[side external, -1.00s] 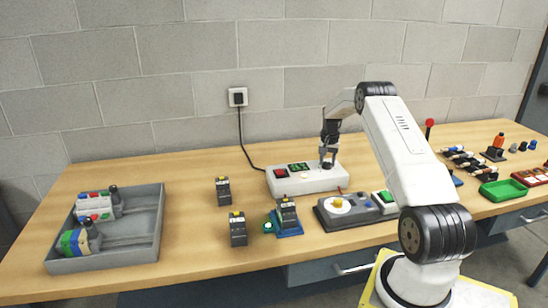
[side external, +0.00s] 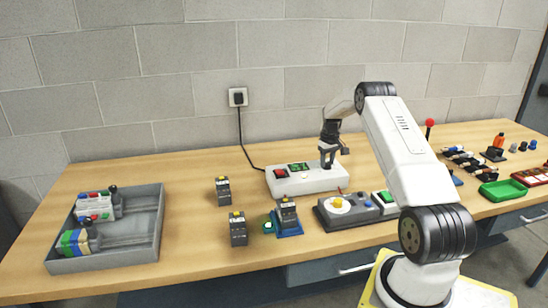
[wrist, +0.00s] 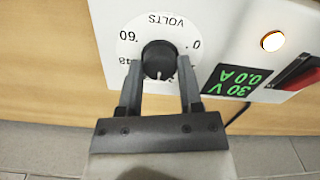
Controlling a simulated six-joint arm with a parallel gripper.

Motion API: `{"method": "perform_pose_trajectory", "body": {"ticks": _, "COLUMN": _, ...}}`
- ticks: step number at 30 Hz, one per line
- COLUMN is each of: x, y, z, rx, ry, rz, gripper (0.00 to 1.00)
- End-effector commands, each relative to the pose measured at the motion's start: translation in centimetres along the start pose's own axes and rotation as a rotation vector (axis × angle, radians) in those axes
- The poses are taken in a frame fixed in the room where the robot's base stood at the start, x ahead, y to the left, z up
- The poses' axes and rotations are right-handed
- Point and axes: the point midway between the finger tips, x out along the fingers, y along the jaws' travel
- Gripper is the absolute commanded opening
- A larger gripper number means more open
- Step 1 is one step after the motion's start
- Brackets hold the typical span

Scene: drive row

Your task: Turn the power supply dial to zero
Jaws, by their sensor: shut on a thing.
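The power supply (side external: 310,183) is a white box at the back of the table. In the wrist view its dial (wrist: 159,57) is a black round knob on a white scale marked VOLTS, with 0 at the right and 60 at the upper left. The knob's white line points down in that view, between the ends of the scale. The green display (wrist: 232,80) reads 30 V and 0.0 A. My gripper (wrist: 158,66) is shut on the dial, one finger on each side. In the side view my gripper (side external: 328,161) covers the dial.
A red switch (wrist: 301,75) and a lit round lamp (wrist: 273,41) are on the same panel. A cable runs to the wall socket (side external: 238,97). A grey panel with a yellow knob (side external: 338,204) stands in front. A grey tray (side external: 150,205) is at the left.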

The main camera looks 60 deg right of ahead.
Motion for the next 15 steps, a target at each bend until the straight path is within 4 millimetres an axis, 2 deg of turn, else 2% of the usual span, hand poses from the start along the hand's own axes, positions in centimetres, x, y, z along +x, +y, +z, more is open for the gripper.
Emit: {"method": "perform_pose_trajectory", "body": {"ticks": 15, "x": -0.09, "y": -0.1, "z": -0.14, "rx": -0.399, "ry": 0.004, "rz": 0.001, "gripper": 0.13}}
